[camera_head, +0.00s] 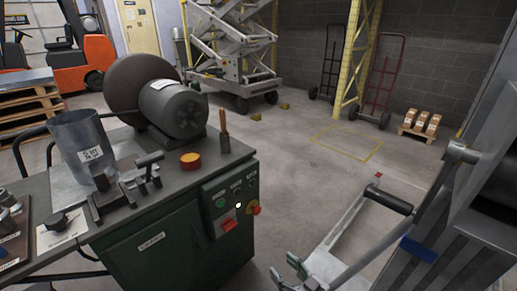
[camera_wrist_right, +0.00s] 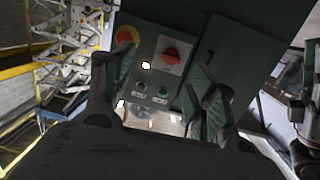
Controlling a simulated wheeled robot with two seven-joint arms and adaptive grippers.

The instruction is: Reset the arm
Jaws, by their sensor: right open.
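My right gripper (camera_head: 288,272) is at the bottom of the head view, low in front of the green cabinet (camera_head: 165,245). In the right wrist view the gripper (camera_wrist_right: 160,65) is open, its two dark green-padded fingers apart with nothing between them. Beyond the fingers is the cabinet's control panel (camera_wrist_right: 155,75), with a red switch, a yellow-and-red knob and small buttons. I cannot see contact between the fingers and the panel. The panel also shows in the head view (camera_head: 231,204). My left gripper is not in view.
A sheet-metal cylinder (camera_head: 76,135), a motor unit (camera_head: 173,108) and a clamp-like fixture (camera_head: 115,197) stand on the bench at left.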

